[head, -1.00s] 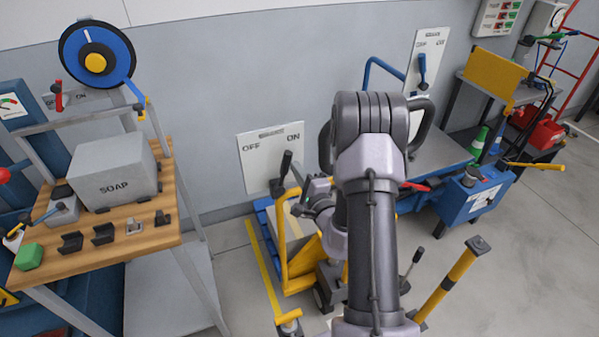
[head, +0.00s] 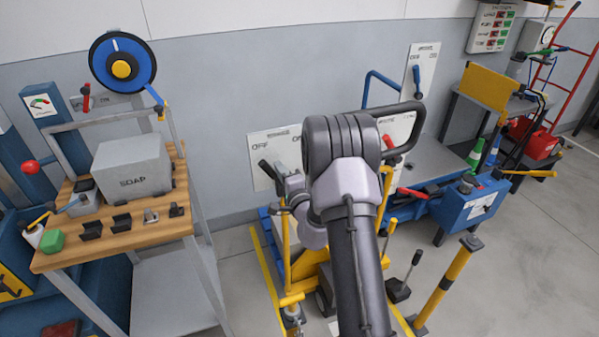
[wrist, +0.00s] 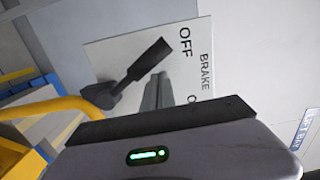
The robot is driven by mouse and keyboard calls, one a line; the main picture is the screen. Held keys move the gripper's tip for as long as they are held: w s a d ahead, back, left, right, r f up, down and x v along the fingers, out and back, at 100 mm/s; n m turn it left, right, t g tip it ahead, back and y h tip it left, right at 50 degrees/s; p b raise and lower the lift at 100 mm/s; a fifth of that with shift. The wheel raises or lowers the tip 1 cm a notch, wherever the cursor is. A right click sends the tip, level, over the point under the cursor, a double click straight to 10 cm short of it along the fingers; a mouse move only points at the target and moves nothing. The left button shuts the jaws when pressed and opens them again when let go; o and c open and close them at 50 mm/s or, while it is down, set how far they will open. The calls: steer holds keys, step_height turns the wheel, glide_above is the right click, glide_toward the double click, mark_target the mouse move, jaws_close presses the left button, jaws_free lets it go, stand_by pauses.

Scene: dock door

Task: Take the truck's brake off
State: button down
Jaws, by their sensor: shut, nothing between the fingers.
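The wall panel (head: 285,142) reads OFF and ON in the head view. In the wrist view the panel (wrist: 185,75) reads BRAKE and OFF, with the other word mostly hidden. Its black lever (head: 268,171) leans left toward OFF. The lever (wrist: 140,68) also points at OFF in the wrist view. My gripper (wrist: 158,92) is shut and empty beside the lever, in front of the panel; I cannot tell whether it touches. In the head view my gripper (head: 284,187) is partly hidden by my arm.
A yellow-framed truck (head: 288,255) stands below the panel. Another OFF/ON panel (head: 427,62) with a blue lever and a red-handled lever (head: 401,148) are to the right. A bench (head: 120,237) with a soap box (head: 133,167) stands left. A yellow post (head: 447,285) is at right front.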

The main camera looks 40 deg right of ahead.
steer(key=shift+w+a+f, duration=0.1)
steer(key=shift+a, duration=0.2)
steer(key=shift+a, duration=0.15)
stand_by(0.4)
steer(key=s+d+r+p, duration=0.1)
steer(key=s+r, duration=0.1)
steer(key=s, duration=0.9)
steer(key=shift+s+d+r+p, duration=0.15)
steer(key=shift+s+d+p, duration=0.1)
steer(key=shift+p, duration=0.1)
